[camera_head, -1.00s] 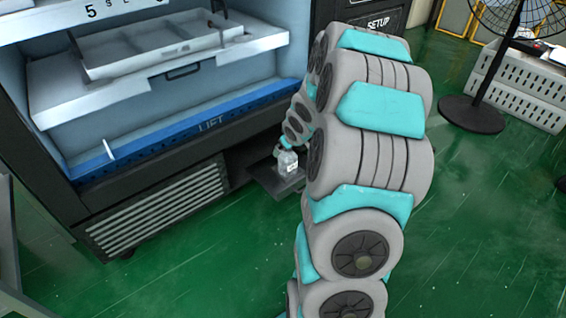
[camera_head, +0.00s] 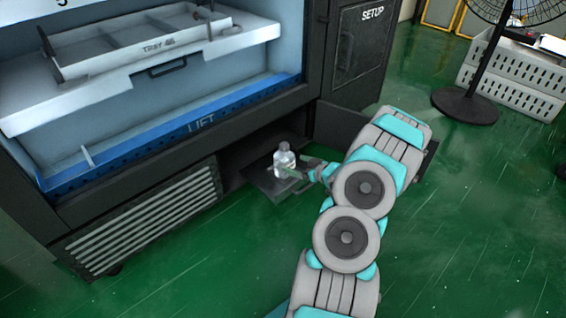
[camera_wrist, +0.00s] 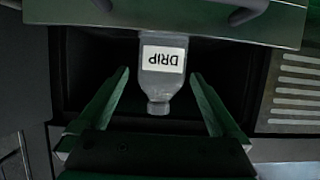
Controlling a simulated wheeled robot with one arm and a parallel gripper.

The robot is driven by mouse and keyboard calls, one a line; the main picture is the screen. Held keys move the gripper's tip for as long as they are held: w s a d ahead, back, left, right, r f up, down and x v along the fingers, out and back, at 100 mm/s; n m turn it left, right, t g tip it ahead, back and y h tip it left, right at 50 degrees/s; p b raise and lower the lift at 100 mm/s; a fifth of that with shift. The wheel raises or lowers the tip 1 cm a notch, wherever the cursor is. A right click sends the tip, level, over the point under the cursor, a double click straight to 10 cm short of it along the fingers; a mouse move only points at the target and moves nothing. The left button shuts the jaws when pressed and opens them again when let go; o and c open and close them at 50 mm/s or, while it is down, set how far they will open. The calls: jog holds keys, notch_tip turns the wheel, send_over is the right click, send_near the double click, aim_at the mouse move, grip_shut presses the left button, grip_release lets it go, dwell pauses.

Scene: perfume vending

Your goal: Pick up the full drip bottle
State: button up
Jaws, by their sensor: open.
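A clear bottle (camera_head: 285,158) stands upright on a dark pull-out tray (camera_head: 262,185) in a low opening of the vending machine. In the wrist view the bottle (camera_wrist: 161,84) appears upside down, with a white "DRIP" label. Its fill level is hard to tell. My gripper (camera_head: 299,172) is at the bottle's right side in the head view. In the wrist view my gripper (camera_wrist: 160,76) is open, with one finger on each side of the bottle and a visible gap at both sides.
The vending machine's blue lift edge (camera_head: 200,126) is above the opening. An open dark door (camera_head: 345,122) stands right of it, behind my arm. A fan (camera_head: 466,105) and grey crates (camera_head: 515,80) are at the right. The green floor in front is clear.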

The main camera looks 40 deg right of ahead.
aim_at(284, 161)
jog(key=shift+a+b+x, duration=0.2)
jog(key=shift+b+x, duration=0.45)
jog(key=shift+x, duration=2.95)
jog(key=shift+c, duration=0.2)
jog(key=shift+r, duration=0.1)
grip_shut()
